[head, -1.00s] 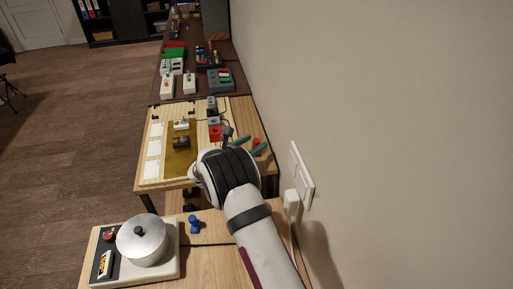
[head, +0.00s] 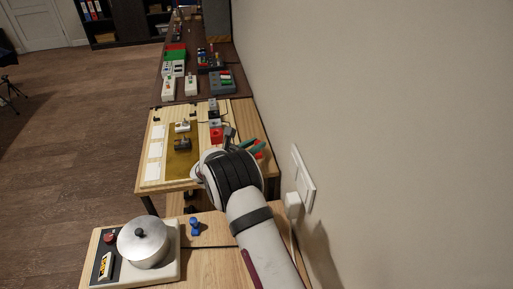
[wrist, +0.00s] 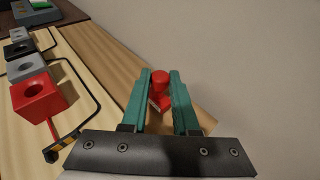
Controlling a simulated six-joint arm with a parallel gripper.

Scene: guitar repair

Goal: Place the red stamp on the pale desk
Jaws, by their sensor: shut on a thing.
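The red stamp (wrist: 160,79) sits between the two green fingers of my gripper (wrist: 160,73) in the wrist view. Its rounded handle is held near the fingertips, and its lower part shows below. In the head view my gripper (head: 253,146) is over the right part of the pale wooden desk (head: 242,113), close to the wall, with a bit of red at the fingers. The desk's bare wood also shows in the wrist view (wrist: 104,68). I cannot tell whether the stamp's underside touches the desk.
A red block with a hole (wrist: 38,96) stands left of the gripper, with grey and black blocks behind it. A thin dark cable or wire lies near them. The wall (head: 340,110) is close on the right. A pot (head: 143,242) stands on the near table.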

